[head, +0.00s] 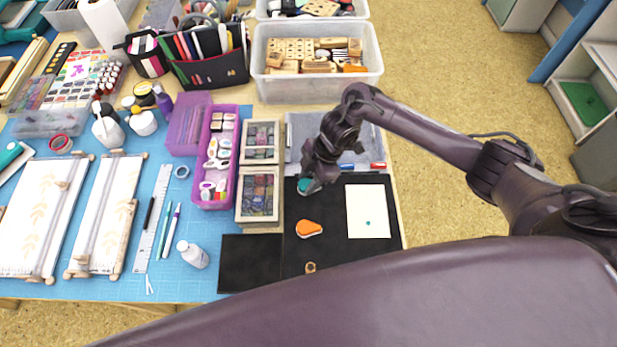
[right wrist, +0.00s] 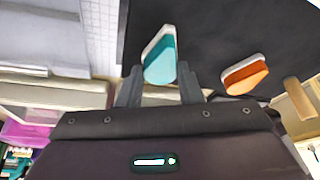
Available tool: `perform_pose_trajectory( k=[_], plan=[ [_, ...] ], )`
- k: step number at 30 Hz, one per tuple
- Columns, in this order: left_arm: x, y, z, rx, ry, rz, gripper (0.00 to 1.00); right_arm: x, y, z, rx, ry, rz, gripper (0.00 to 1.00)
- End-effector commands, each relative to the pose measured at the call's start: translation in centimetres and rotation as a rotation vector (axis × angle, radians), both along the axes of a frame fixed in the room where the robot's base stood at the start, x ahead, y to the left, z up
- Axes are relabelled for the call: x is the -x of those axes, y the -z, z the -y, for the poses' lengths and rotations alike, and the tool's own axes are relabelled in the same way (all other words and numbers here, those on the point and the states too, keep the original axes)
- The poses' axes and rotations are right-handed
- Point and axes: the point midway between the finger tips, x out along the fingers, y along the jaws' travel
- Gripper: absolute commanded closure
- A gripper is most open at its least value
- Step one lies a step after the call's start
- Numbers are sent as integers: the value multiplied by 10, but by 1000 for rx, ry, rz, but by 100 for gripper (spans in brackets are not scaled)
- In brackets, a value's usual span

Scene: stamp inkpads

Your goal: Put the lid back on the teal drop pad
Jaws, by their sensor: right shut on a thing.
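My right gripper (head: 306,180) is low over the upper left part of the black mat (head: 320,215). It is shut on a teal drop-shaped piece (head: 304,187). In the right wrist view the teal piece (right wrist: 160,58) sits between the two fingers, with a pale band along one side. I cannot tell whether it is the lid alone or the lid together with its pad, nor whether it touches the mat. No separate teal pad shows. My left gripper is out of view.
An orange drop pad (head: 309,229) and a small wooden stamp (head: 310,267) lie on the mat. A cream card (head: 368,211) with a small teal mark lies at the right. Stamp boxes (head: 258,207) stand left of the gripper. A grey tray (head: 297,128) lies behind.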

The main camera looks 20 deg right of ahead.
Motion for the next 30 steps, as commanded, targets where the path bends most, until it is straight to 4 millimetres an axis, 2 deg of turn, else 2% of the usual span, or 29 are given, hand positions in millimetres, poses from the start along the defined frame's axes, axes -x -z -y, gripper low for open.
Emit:
perform_pose_trajectory(
  k=[11, 12, 16, 17, 23, 27, 30],
  plan=[
    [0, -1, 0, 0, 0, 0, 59, 0, 1, 0, 0, 0, 0, 88],
    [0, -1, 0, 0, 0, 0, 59, 0, 1, 0, 0, 0, 0, 63],
    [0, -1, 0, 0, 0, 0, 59, 0, 1, 0, 0, 0, 0, 46],
    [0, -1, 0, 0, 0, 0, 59, 0, 1, 0, 0, 0, 0, 42],
    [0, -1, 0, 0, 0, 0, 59, 0, 1, 0, 0, 0, 0, 41],
    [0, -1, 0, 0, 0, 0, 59, 0, 1, 0, 0, 0, 0, 24],
    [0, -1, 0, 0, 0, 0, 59, 0, 1, 0, 0, 0, 0, 24]
  ],
)
